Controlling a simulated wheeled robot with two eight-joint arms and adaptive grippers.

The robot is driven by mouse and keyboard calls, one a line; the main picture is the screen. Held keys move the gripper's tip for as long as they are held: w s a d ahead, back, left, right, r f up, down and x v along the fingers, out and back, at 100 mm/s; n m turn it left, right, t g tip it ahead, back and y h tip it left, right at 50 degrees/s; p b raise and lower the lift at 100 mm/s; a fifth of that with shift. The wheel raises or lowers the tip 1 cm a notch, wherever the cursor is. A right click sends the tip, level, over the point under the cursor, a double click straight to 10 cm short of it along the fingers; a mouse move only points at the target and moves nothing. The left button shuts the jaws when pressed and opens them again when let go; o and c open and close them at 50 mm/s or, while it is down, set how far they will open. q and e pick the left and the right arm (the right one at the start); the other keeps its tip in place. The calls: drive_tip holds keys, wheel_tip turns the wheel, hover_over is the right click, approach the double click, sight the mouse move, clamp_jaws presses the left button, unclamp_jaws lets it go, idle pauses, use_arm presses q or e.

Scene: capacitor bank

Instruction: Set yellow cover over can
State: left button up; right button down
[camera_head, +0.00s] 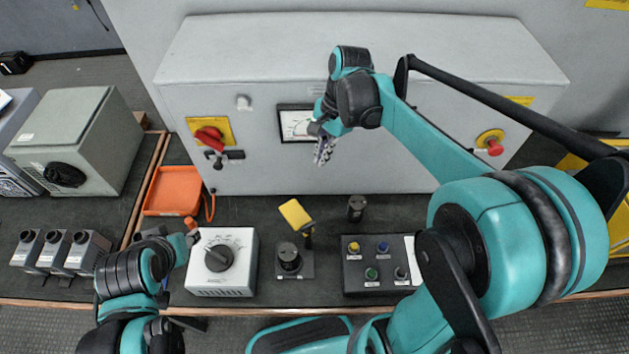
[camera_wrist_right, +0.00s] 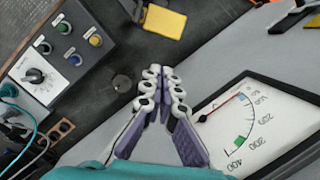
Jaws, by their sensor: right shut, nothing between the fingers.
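The yellow cover (camera_head: 295,214) is a tilted flat piece on a small dark post; it also shows at the top of the right wrist view (camera_wrist_right: 165,20). A black round can-like part (camera_head: 289,260) stands on a dark base just in front of it, uncovered. Another short black cylinder (camera_head: 356,207) stands to the right; I cannot tell which is the can. My right gripper (camera_head: 322,152) is shut and empty, in front of the cabinet near the gauge, behind the cover and apart from it. My left gripper (camera_head: 191,236) is beside the white dial box; its fingers are unclear.
The white dial box (camera_head: 243,248) and the button box (camera_head: 378,273) stand on the dark bench. An orange tray (camera_head: 172,190) lies at the left. The grey cabinet (camera_head: 380,175) with its gauge (camera_head: 295,124) and red knobs closes off the back.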

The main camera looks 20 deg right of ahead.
drive_tip(key=shift+w+d+r+m+g, duration=0.1)
drive_tip(key=shift+w+d+m+g, duration=0.15)
drive_tip(key=shift+w, duration=0.2)
drive_tip(key=shift+w+d+r+m+g, duration=0.15)
drive_tip(key=shift+w+m, duration=0.1)
drive_tip(key=shift+w, duration=0.2)
drive_tip(key=shift+a, duration=0.1)
drive_tip(key=b, duration=0.7)
approach(296, 214)
wheel_tip(296, 214, down, 8)
drive_tip(key=w+d, duration=0.1)
drive_tip(key=d, duration=0.1)
drive_tip(key=shift+w+d+r, duration=0.15)
drive_tip(key=shift+w+r, duration=0.1)
